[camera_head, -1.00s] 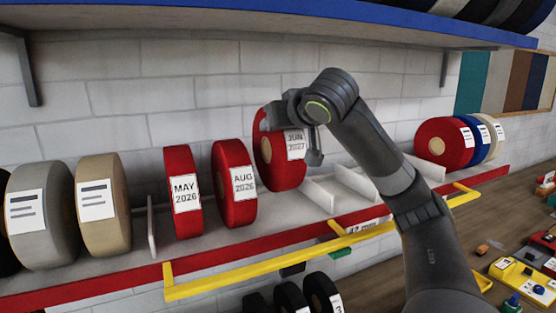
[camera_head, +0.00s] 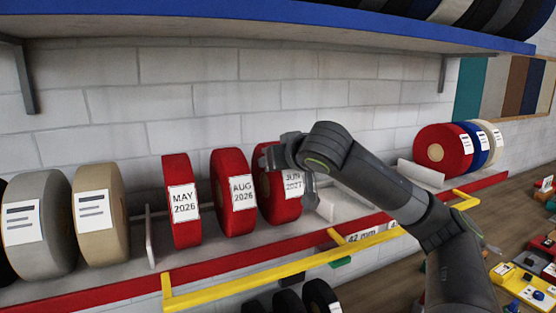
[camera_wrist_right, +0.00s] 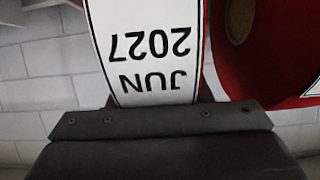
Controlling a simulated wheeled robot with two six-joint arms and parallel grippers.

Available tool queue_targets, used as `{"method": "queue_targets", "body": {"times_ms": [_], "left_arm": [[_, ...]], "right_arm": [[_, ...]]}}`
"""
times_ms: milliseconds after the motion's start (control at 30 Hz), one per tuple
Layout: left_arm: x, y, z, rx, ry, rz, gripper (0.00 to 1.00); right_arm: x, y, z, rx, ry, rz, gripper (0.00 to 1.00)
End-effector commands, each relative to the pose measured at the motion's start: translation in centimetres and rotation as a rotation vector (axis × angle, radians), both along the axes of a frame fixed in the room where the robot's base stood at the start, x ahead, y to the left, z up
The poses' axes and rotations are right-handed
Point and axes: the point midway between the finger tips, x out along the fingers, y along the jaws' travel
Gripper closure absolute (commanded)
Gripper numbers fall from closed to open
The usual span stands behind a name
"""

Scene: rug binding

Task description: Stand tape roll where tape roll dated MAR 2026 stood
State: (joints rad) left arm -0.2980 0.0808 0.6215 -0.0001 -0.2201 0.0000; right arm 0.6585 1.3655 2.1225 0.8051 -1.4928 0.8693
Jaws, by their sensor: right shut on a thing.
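My right gripper (camera_head: 290,172) is shut on the red tape roll labelled JUN 2027 (camera_head: 277,205). It holds the roll upright at the right end of the red row. The roll's bottom looks level with the shelf, but I cannot tell if it bears on it. The label also fills the right wrist view (camera_wrist_right: 150,45), upside down. The red AUG 2026 roll (camera_head: 233,220) stands close to its left, and the red MAY 2026 roll (camera_head: 183,225) stands further left. No MAR 2026 label shows. My left gripper is not in view.
White dividers (camera_head: 328,204) stand right of the held roll, partly behind my arm. A yellow rail (camera_head: 265,273) runs along the red-edged shelf (camera_head: 110,290). Grey (camera_head: 60,235) and tan (camera_head: 118,215) rolls stand left. A blue upper shelf (camera_head: 250,15) hangs overhead.

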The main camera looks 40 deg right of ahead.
Motion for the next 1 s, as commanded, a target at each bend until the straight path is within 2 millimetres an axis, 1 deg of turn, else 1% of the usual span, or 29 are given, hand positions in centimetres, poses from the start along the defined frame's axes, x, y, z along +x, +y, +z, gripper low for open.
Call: {"method": "queue_targets", "body": {"times_ms": [133,167,300,333,567,667,833,1000], "left_arm": [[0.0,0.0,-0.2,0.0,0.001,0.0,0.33],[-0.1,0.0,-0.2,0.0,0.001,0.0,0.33],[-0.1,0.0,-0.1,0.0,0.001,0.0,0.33],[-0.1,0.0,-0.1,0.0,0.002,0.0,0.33],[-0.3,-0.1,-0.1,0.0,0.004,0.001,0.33],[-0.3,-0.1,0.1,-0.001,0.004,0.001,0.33],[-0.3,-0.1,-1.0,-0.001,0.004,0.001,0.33],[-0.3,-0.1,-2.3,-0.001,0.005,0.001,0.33]], "right_arm": [[0.0,0.0,-0.1,-0.001,-0.003,0.0,1.0],[0.0,0.0,-0.3,0.0,0.0,-0.001,0.53],[0.0,0.0,-0.2,0.0,0.0,-0.001,0.35],[0.0,0.0,-0.2,0.0,0.0,-0.001,0.33],[0.0,0.0,-0.1,0.0,0.0,-0.001,0.33],[0.0,0.0,0.2,0.0,0.0,-0.001,0.33],[-1.1,0.3,0.4,-0.004,-0.004,-0.002,0.33],[-3.2,0.9,1.2,-0.006,-0.003,-0.003,0.33]]}}
